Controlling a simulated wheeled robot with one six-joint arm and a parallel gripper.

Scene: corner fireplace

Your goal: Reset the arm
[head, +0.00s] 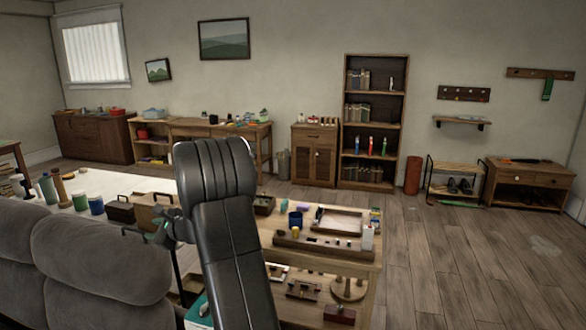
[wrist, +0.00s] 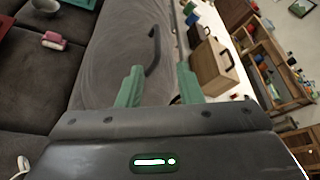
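My gripper (wrist: 160,84) shows in the wrist view as two green fingers set well apart, with nothing held between them. Beyond the fingers is the grey sofa (wrist: 108,60), with a dark curved handle (wrist: 154,50) in front of it. In the head view my dark arm rises in the middle foreground. My gripper (head: 162,232) is partly visible left of the arm, close to the sofa back (head: 100,250) and a wooden box with a handle (head: 152,212). The arm hides part of the table behind it.
A wooden table (head: 335,262) with a tray, a blue cup (head: 295,219) and small items stands right of the arm. Jars and boxes stand on a white surface (head: 105,183) behind the sofa. The wooden floor (head: 470,265) at right is largely clear.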

